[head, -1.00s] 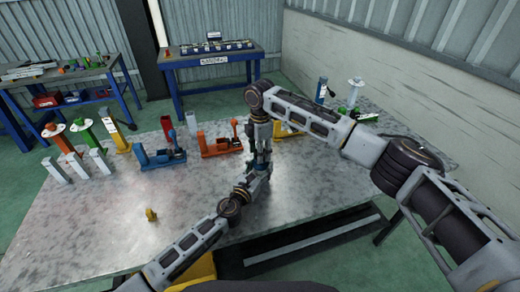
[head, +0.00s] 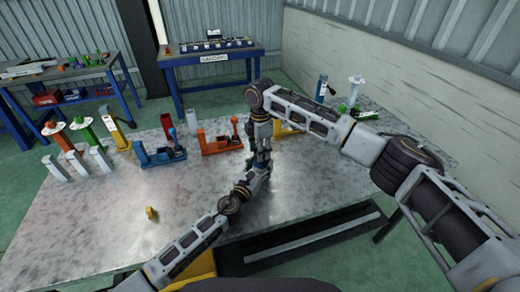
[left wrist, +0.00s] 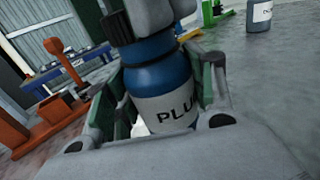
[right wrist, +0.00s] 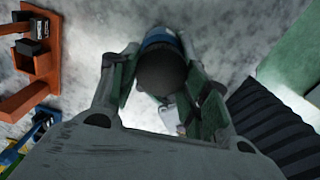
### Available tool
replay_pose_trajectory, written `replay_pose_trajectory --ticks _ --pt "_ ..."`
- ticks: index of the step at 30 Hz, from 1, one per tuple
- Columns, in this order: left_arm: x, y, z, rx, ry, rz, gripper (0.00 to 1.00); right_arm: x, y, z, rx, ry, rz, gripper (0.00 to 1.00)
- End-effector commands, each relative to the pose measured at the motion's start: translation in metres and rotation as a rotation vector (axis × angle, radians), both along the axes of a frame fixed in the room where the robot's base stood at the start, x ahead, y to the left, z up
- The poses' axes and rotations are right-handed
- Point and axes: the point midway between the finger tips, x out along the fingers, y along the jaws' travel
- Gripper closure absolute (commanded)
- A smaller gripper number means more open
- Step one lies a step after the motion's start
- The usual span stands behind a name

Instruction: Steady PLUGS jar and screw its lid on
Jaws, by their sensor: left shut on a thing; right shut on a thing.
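The blue PLUGS jar (left wrist: 160,75) has a white label reading "PLU" in the left wrist view and stands about upright. My left gripper (left wrist: 165,110) is shut around its body. A dark round lid (right wrist: 162,72) is between the fingers of my right gripper (right wrist: 165,88), which is shut on it above the jar. The blue of the jar (right wrist: 160,38) shows just past the lid's edge. The lid sits at the jar's top; whether its threads are engaged cannot be seen. In the head view the two grippers meet one above the other, largely hiding jar and lid.
Blue (head: 160,152) and orange (head: 220,140) fixtures stand behind the grippers on the metal table (head: 110,215). Several stands and posts are at the left. A small yellow part (head: 151,214) lies front left. Another labelled jar (left wrist: 259,15) is at the back right.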

Motion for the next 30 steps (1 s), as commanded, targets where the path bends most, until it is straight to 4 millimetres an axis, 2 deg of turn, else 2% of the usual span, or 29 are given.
replay_pose_trajectory --ticks 19,20,26,30 --pt "-0.0001 0.0 -0.0003 0.0 0.0 0.0 0.89 -0.0001 0.0002 -0.008 0.0 0.0 0.0 0.63" --pt "-0.0001 0.0 -0.0003 0.0 0.0 0.0 1.0 -0.0001 0.0002 -0.008 0.0 0.0 0.0 0.63" --pt "-0.0001 0.0 -0.0004 0.0 0.001 0.0 1.0 -0.0002 0.0005 -0.008 0.001 0.001 -0.037 0.63" --pt "-0.0001 0.0 -0.0004 0.0 0.001 0.0 1.0 0.0002 0.0011 -0.0079 0.001 0.001 -0.13 0.63"
